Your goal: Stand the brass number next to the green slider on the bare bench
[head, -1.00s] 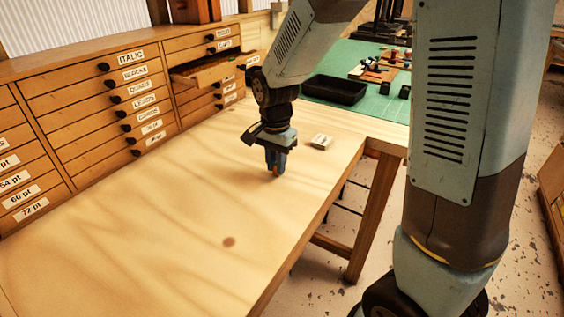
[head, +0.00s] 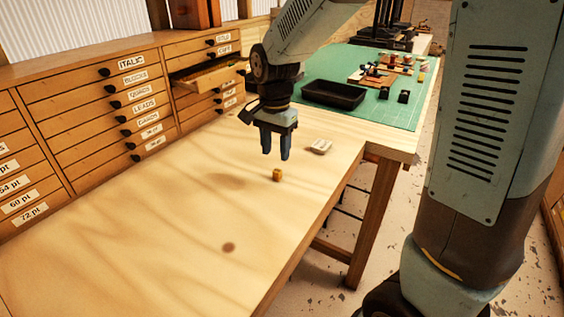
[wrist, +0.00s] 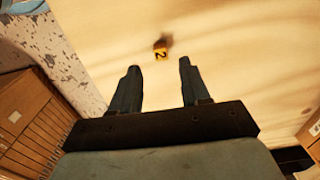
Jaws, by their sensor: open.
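The brass number (head: 277,174) is a small yellow block standing on the bare pale bench (head: 150,235). In the wrist view the brass number (wrist: 161,55) shows a dark figure like a 2 on its face, with a dark patch just beyond it. My gripper (head: 276,155) is open and empty, pointing down above the brass number and apart from it. In the wrist view the number lies beyond the gap between my fingertips (wrist: 159,66). I cannot make out a green slider in either view.
A small pale block (head: 320,146) lies on the bench right of my gripper. Behind is a green mat (head: 385,113) with a black tray (head: 333,93) and small parts. A drawer cabinet (head: 85,115) lines the left, one drawer (head: 207,75) pulled out. The front bench is clear.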

